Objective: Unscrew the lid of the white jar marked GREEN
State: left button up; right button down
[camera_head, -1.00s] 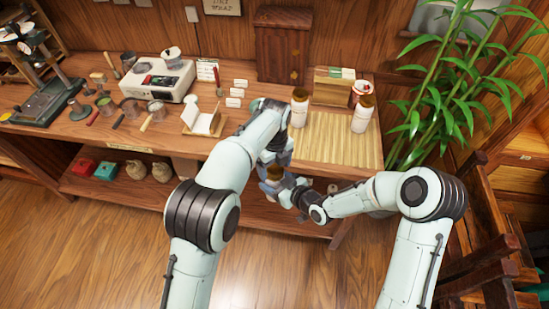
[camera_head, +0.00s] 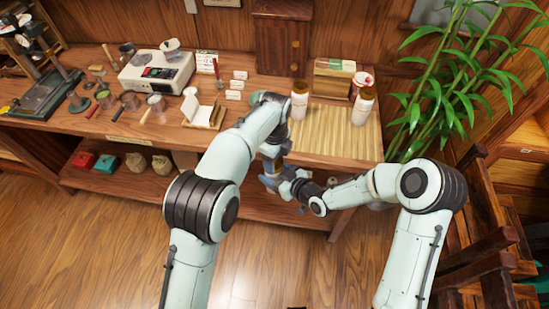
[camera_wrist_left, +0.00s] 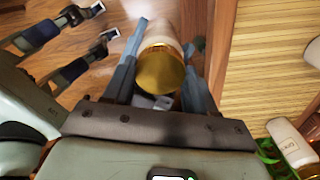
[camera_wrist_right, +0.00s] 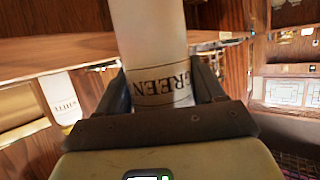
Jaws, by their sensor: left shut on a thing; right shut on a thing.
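The white jar marked GREEN shows in the right wrist view (camera_wrist_right: 155,50), with its label upside down. My right gripper (camera_wrist_right: 160,90) is shut on the labelled part, one finger on each side. In the left wrist view, the gold lid (camera_wrist_left: 161,70) faces the camera, close to the palm, with the pale jar body (camera_wrist_left: 160,28) behind it. My left gripper (camera_wrist_left: 165,50) is shut around this end; which part the fingers press is unclear. In the head view, my left gripper (camera_head: 272,152) is just above my right gripper (camera_head: 275,183), in front of the table edge; they mostly hide the jar.
Two other white jars with brown lids stand on the bamboo mat (camera_head: 330,135), a left one (camera_head: 299,105) and a right one (camera_head: 363,108). A plant (camera_head: 450,85) stands at right.

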pick_arm(q)
jog(key=n, duration=0.4)
jog(key=shift+n, duration=0.3)
jog(key=o, duration=1.2)
jog(key=shift+c, duration=0.2)
jog(key=shift+r, duration=2.25)
jog(key=shift+c, duration=0.4)
jog(key=m, duration=0.2)
jog(key=r+m, duration=0.1)
jog(key=m, duration=0.1)
jog(key=shift+s+d+m, duration=0.1)
jog(key=shift+d+m, duration=0.05)
jog(key=shift+m, duration=0.15)
notch_tip(320, 180, up, 2)
jog(key=m, duration=0.4)
jog(key=shift+r+m, duration=0.15)
jog(key=shift+m, duration=0.25)
jog(key=shift+a, duration=0.2)
notch_tip(320, 180, down, 8)
jog(key=shift+r, duration=0.1)
